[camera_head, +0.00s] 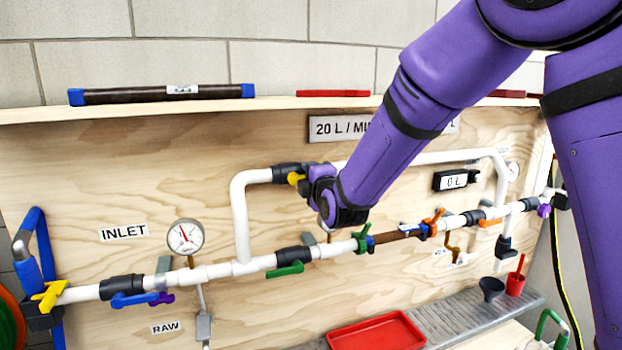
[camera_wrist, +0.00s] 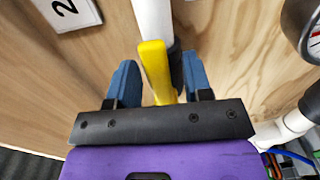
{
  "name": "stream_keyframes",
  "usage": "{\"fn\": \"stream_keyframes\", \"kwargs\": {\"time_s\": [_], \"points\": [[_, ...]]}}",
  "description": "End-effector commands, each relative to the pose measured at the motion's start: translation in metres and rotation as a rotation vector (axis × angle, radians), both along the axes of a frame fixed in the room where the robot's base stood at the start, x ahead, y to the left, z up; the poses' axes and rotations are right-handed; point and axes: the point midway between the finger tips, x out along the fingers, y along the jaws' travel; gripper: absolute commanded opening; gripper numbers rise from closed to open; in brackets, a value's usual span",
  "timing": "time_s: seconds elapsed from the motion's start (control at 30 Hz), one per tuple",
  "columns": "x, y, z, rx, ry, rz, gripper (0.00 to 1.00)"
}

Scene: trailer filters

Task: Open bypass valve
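The bypass valve is a black valve body (camera_head: 288,173) with a yellow handle (camera_head: 296,179) on the upper white pipe loop. My gripper (camera_head: 309,185) is right at this handle in the head view, and my purple wrist hides part of the pipe behind it. In the wrist view the yellow handle (camera_wrist: 158,72) lies between my two blue fingers (camera_wrist: 160,85), running roughly lengthwise with them. The fingers stand apart, one on each side of the handle. A narrow gap shows on the left; contact on the right cannot be told.
The lower main pipe (camera_head: 215,271) carries a blue handle (camera_head: 133,299), a green handle (camera_head: 286,269) and a filter (camera_head: 398,235) with green and orange clamps. A gauge (camera_head: 185,237) is at left. A red tray (camera_head: 377,333) lies below. A shelf (camera_head: 275,102) runs above.

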Motion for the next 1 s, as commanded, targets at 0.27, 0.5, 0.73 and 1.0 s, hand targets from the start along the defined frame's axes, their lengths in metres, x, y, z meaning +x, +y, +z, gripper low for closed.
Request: {"fn": "stream_keyframes", "kwargs": {"time_s": [0.27, 0.5, 0.73, 1.0], "points": [[-0.013, -0.004, 0.001, 0.002, 0.001, 0.0, 0.46], [-0.056, -0.016, 0.001, 0.001, 0.0, 0.001, 0.46], [-0.09, -0.026, 0.001, 0.002, 0.0, 0.0, 0.46], [-0.104, -0.03, 0.0, 0.0, 0.0, 0.0, 0.46]]}}
